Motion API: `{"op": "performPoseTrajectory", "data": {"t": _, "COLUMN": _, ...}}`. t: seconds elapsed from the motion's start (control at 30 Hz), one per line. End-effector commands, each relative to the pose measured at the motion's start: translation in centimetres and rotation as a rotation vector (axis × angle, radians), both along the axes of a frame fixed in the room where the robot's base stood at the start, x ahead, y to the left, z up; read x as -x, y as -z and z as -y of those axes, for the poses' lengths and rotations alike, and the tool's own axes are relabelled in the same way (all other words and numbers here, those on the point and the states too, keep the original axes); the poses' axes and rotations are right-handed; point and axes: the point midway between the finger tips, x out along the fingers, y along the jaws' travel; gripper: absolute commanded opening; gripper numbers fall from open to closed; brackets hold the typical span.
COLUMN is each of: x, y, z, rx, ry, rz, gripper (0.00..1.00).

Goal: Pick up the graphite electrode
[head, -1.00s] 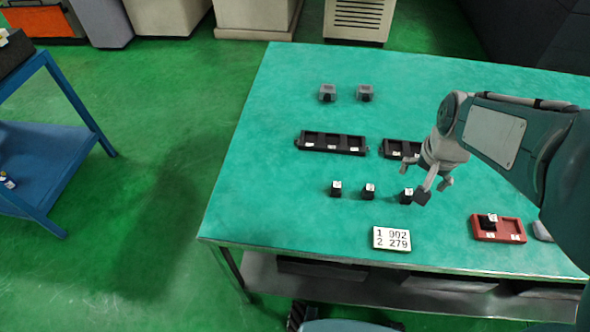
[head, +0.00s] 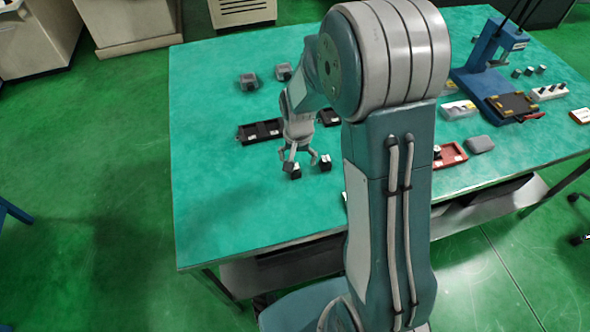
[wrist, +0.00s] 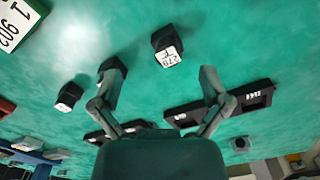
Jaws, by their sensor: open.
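Small black blocks with white labels stand on the green table; I cannot tell from looks which is the graphite electrode. In the wrist view, one black block (wrist: 166,44), with a label that seems to read 279, lies ahead between and beyond my open fingertips (wrist: 161,75). A second black block (wrist: 70,96) lies left of the left finger. In the head view, my gripper (head: 302,161) is low over the row, with one block (head: 293,171) at its left finger and another (head: 326,162) just to its right. The gripper is open and holds nothing.
Black trays (head: 260,131) lie just behind the row, close to the gripper. Two grey pieces (head: 248,81) stand farther back. A red tray (head: 452,155), a grey block (head: 480,144) and a blue press (head: 490,75) are to the right. The table's left part is clear.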

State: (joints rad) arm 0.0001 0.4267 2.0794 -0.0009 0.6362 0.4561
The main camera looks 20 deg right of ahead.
Motion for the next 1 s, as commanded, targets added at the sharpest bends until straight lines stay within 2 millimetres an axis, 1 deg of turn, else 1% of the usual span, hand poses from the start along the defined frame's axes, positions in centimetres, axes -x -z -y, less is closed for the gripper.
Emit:
{"op": "performPoseTrajectory", "data": {"t": 0.17, "x": -0.3, "y": 1.6, "z": 0.0, "rx": 0.0, "ry": -0.001, "rz": -0.002, "gripper": 0.96}}
{"op": "performPoseTrajectory", "data": {"t": 0.3, "x": -0.9, "y": 3.7, "z": 0.0, "rx": 0.0, "ry": 0.0, "rz": -0.003, "gripper": 0.96}}
{"op": "performPoseTrajectory", "data": {"t": 0.4, "x": -0.9, "y": 5.0, "z": 0.1, "rx": -0.002, "ry": 0.001, "rz": -0.002, "gripper": 0.96}}
{"op": "performPoseTrajectory", "data": {"t": 0.5, "x": -0.9, "y": 5.5, "z": 0.1, "rx": -0.002, "ry": 0.001, "rz": 0.0, "gripper": 0.96}}
{"op": "performPoseTrajectory", "data": {"t": 0.7, "x": -0.9, "y": 5.5, "z": 0.0, "rx": 0.0, "ry": -0.001, "rz": 0.001, "gripper": 0.96}}
{"op": "performPoseTrajectory", "data": {"t": 0.73, "x": -0.9, "y": 5.5, "z": 0.0, "rx": 0.0, "ry": -0.001, "rz": 0.001, "gripper": 0.87}}
{"op": "performPoseTrajectory", "data": {"t": 0.77, "x": -0.9, "y": 5.5, "z": 0.0, "rx": 0.0, "ry": -0.001, "rz": 0.001, "gripper": 0.74}}
{"op": "performPoseTrajectory", "data": {"t": 0.8, "x": -0.9, "y": 5.5, "z": 0.0, "rx": 0.0, "ry": -0.001, "rz": 0.001, "gripper": 0.56}}
{"op": "performPoseTrajectory", "data": {"t": 0.87, "x": -0.9, "y": 5.5, "z": 0.0, "rx": 0.0, "ry": -0.001, "rz": 0.001, "gripper": 0.29}}
{"op": "performPoseTrajectory", "data": {"t": 0.9, "x": -0.9, "y": 5.5, "z": 0.0, "rx": 0.0, "ry": 0.0, "rz": 0.001, "gripper": 0.11}}
{"op": "performPoseTrajectory", "data": {"t": 0.93, "x": -0.9, "y": 5.5, "z": 0.0, "rx": -0.001, "ry": 0.0, "rz": 0.0, "gripper": 0.0}}
{"op": "performPoseTrajectory", "data": {"t": 1.0, "x": -0.9, "y": 5.5, "z": 0.0, "rx": -0.001, "ry": 0.0, "rz": 0.0, "gripper": 0.0}}
